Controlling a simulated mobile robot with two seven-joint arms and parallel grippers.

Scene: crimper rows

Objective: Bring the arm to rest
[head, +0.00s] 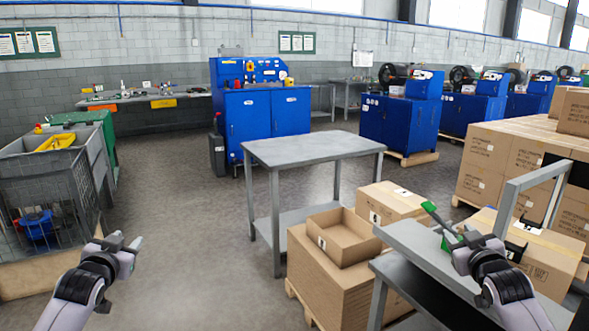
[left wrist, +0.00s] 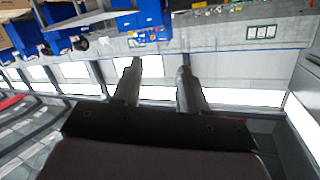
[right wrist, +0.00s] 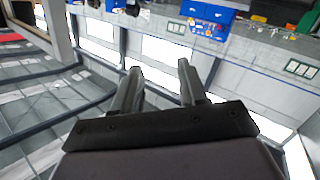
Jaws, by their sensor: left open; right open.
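My left gripper (head: 123,242) is raised at the lower left of the head view, over open floor. Its two fingers (left wrist: 158,85) stand apart and empty in the left wrist view. My right gripper (head: 455,236) is at the lower right of the head view, in front of a grey bench and cardboard boxes. Its fingers (right wrist: 160,87) stand apart with nothing between them in the right wrist view. A green-tipped item (head: 434,211) shows close to the right gripper in the head view; I cannot tell whether they touch.
A grey table (head: 312,148) stands in the middle. An open cardboard box (head: 345,237) sits on a larger box beside the grey bench (head: 420,250) at right. A wire cage (head: 50,200) stands at left. Blue machines (head: 400,120) line the back. Floor between cage and table is clear.

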